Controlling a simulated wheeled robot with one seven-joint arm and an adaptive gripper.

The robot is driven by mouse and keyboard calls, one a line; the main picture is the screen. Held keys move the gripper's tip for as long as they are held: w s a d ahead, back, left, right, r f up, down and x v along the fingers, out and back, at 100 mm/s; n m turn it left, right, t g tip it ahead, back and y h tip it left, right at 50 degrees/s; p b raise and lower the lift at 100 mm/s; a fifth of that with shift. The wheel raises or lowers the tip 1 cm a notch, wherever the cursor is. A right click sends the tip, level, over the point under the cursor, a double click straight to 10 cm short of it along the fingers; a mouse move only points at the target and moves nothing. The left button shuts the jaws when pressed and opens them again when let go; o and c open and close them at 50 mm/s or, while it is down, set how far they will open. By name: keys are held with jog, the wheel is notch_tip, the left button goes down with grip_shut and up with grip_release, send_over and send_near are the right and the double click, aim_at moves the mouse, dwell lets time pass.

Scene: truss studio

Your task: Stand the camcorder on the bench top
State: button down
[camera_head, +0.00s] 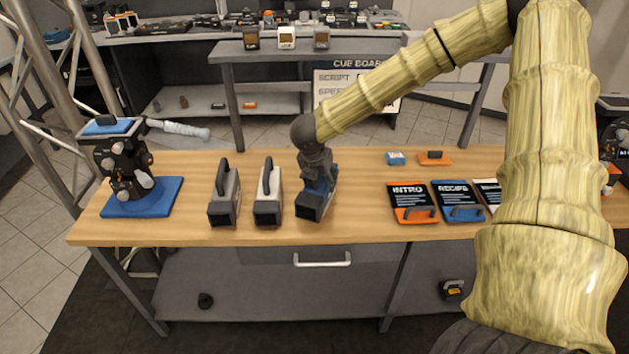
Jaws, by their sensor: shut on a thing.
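A camcorder with a dark boxy front and blue on its body (312,205) is at the middle of the bench top (360,190). My gripper (318,172) comes down on it from above and is shut on it, hiding its upper part and handle. The camcorder looks upright, its front toward the near edge. I cannot tell whether its underside touches the wood. Two like camcorders stand upright to its left: a dark grey one (224,204) and one with a pale top (268,204).
At the left stands a camera head on a blue base (142,197). Bare wood lies between the held camcorder and the cards.

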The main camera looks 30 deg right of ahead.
aim_at(308, 182)
jog(key=shift+w+a+f+p, duration=0.15)
jog(key=shift+w+p, duration=0.25)
jog(key=shift+w, duration=1.1)
jog(key=shift+f+p, duration=0.55)
jog(key=shift+f, duration=1.1)
jog(key=shift+f, duration=0.1)
jog(key=c, duration=0.5)
grip_release()
jog(key=shift+s, duration=0.1)
jog(key=shift+b+v, duration=1.1)
jog(key=shift+v, duration=4.95)
